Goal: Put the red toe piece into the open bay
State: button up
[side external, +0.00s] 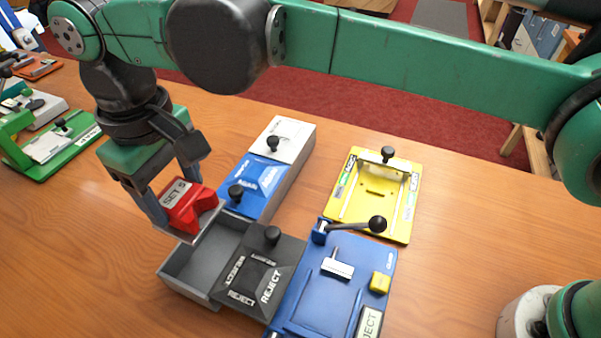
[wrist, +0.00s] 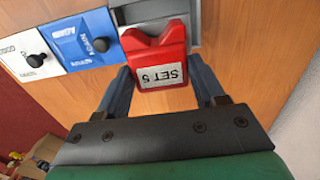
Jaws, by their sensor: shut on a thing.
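The red toe piece (side external: 190,212), with a white "SET 5" label, is between the two fingers of my gripper (side external: 177,203). My gripper is shut on it and holds it upright. The wrist view shows the red piece (wrist: 157,45) between the fingertips (wrist: 161,72), its label upside down. The open bay is an uncovered grey compartment (side external: 182,283) in the row of boxes. A dark "REJECT" lid (side external: 262,262) with a black knob is beside the opening. The red piece appears at the bay's left edge in the side view; its exact height is unclear.
Behind the bay are a blue lid (side external: 254,188) and a white lid (side external: 284,139), each with a black knob. A blue clamp fixture (side external: 320,292) with a lever stands right of the bay. A yellow plate (side external: 374,189) lies behind it. Wood left of the bay is clear.

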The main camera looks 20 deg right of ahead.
jog(key=shift+f, duration=4.5)
jog(key=shift+f, duration=0.45)
jog(key=shift+f, duration=0.25)
jog(key=o, duration=1.3)
jog(key=shift+r, duration=0.1)
jog(key=shift+r, duration=5.65)
